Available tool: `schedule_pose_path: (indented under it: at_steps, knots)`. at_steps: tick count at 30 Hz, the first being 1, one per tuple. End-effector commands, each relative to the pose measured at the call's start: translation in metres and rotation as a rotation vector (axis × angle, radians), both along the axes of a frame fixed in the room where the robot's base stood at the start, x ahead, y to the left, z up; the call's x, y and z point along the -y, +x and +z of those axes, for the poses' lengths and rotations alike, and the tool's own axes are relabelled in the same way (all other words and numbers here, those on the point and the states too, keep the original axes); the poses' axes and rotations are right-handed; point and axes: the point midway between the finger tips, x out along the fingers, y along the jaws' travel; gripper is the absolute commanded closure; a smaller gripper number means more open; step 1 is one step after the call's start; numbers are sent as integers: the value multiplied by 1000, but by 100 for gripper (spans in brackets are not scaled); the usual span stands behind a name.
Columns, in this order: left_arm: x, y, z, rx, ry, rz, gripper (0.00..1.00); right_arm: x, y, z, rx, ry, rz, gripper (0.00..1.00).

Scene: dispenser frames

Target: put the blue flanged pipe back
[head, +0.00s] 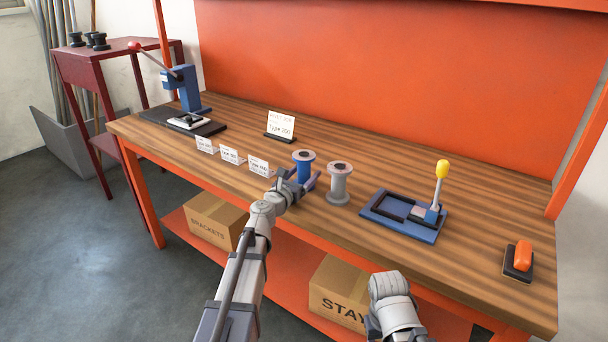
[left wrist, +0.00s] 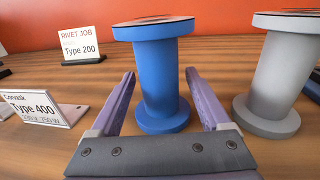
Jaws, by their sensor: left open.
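The blue flanged pipe (head: 304,169) stands upright on the wooden bench top, near its front edge. In the left wrist view the blue pipe (left wrist: 158,75) stands between the two fingers. My left gripper (head: 298,184) is open, with one finger on each side of the blue pipe; I see a gap beside the pipe on both sides, so it is not gripped. The left gripper's purple fingers (left wrist: 160,103) also show in the wrist view. My right arm is at the bottom of the head view, and its fingers are not clearly visible.
A grey flanged pipe (head: 340,183) stands just right of the blue one. Small label cards (head: 230,155) line the front edge to the left, and a Type 200 sign (head: 280,125) stands behind. A blue toggle fixture (head: 404,215) and an orange-handled block (head: 520,260) lie to the right.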

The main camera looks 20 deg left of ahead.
Motion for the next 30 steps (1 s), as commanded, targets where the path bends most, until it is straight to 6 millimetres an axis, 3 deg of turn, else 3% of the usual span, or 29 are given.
schedule_pose_path:
  at_steps: [2,12,18,30]
  knots:
    - [-1,-5,2,0,0,1,20,0,0,3,0,0,0,50]
    - [-15,-74,2,0,0,2,20,0,0,2,0,0,0,50]
    - [-22,-103,2,0,0,1,20,0,0,2,0,0,0,50]
    - [-26,-117,2,0,0,0,20,0,0,2,0,0,0,50]
